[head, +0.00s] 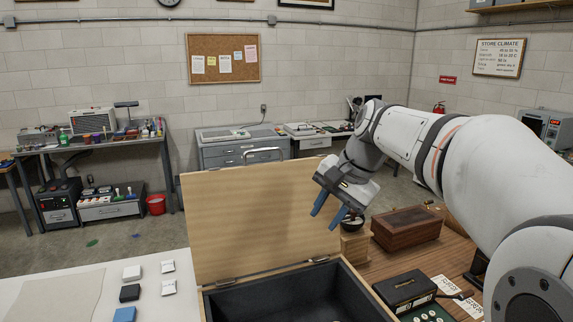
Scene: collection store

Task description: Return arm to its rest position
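My gripper (331,209) is in the head view, held in the air in front of the right part of the raised wooden lid (235,222). Its two blue fingers point down and to the left. The fingers are apart with nothing visible between them. My white arm (480,165) comes in from the right edge and reaches across to the middle of the picture. The open box with a dark lining (285,300) lies below the gripper.
A white surface (40,275) at the lower left holds small white, black and blue blocks. On the wooden table at the right are a brown wooden box (408,230) and a black case (405,288). Workbenches stand along the back wall, beyond open floor.

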